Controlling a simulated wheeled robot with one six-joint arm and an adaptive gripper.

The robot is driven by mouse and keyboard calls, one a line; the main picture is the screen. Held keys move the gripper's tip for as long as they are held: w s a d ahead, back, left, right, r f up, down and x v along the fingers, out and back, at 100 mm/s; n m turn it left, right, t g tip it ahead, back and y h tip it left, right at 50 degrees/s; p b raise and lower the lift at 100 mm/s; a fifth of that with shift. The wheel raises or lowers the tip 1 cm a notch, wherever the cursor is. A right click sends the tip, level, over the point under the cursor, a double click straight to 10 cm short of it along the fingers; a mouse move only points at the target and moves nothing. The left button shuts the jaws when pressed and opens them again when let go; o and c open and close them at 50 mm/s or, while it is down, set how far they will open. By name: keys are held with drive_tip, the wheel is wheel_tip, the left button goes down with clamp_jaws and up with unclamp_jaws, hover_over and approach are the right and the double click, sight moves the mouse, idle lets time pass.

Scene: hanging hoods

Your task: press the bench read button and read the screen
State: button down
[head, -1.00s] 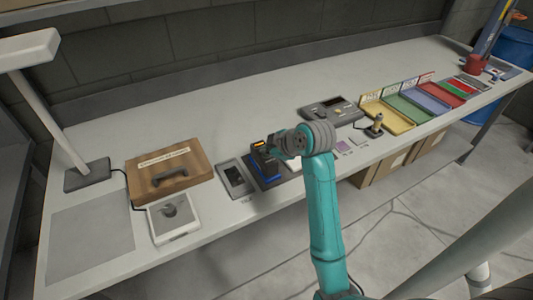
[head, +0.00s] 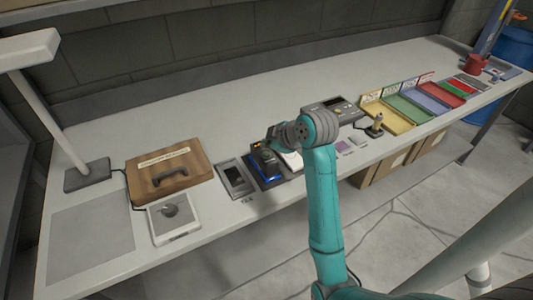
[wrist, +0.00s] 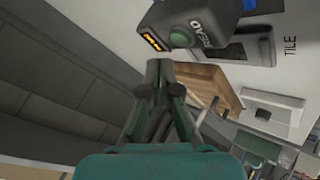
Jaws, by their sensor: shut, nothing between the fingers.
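The bench reader (head: 264,158) is a dark box on a blue-edged base, standing on the bench at the middle. In the wrist view its dark housing (wrist: 220,12) fills the top. Its round green button (wrist: 181,38) sits beside the word READ, which appears upside down. A small screen (wrist: 155,42) shows amber marks, turned and too small to read surely. My gripper (wrist: 160,72) is shut and empty, its tips close by the button; I cannot tell whether they touch it. In the head view my gripper (head: 276,139) is just behind the reader's top, partly hidden by my wrist.
A grey device with a dark window (head: 235,178) lies left of the reader. A wooden box with a handle (head: 168,172) and a white device (head: 174,218) are further left. Coloured trays (head: 428,103) stand to the right. The bench's back strip is clear.

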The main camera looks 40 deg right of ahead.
sight(268, 155)
drive_tip(key=shift+r, duration=2.05)
drive_tip(key=shift+s, duration=0.1)
